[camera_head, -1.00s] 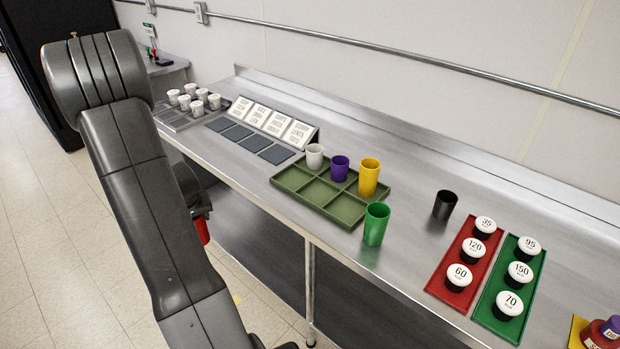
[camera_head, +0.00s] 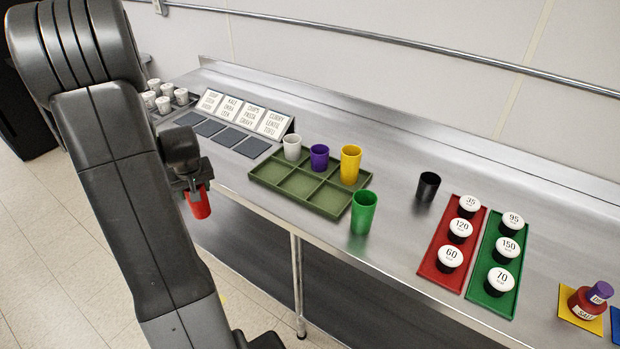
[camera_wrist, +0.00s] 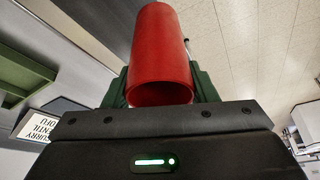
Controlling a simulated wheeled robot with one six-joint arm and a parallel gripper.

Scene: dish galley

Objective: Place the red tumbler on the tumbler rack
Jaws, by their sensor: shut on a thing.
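The red tumbler (camera_head: 199,204) is held in my gripper (camera_head: 190,184), in front of the counter's front edge and left of the tumbler rack. In the wrist view the red tumbler (camera_wrist: 162,55) fills the space between the green fingers of my gripper (camera_wrist: 160,88). The gripper is shut on it. The green tumbler rack (camera_head: 267,185) is a tray with several compartments on the counter. A white tumbler (camera_head: 292,147), a purple tumbler (camera_head: 319,156) and a yellow tumbler (camera_head: 350,164) stand in its back row. The visible front compartments are empty.
A green tumbler (camera_head: 363,212) stands on the counter by the rack's front right corner. A black tumbler (camera_head: 427,187) stands further right. Red (camera_head: 439,263) and green (camera_head: 489,301) trays hold labelled round-topped items. Label cards (camera_head: 237,112) stand left of the rack.

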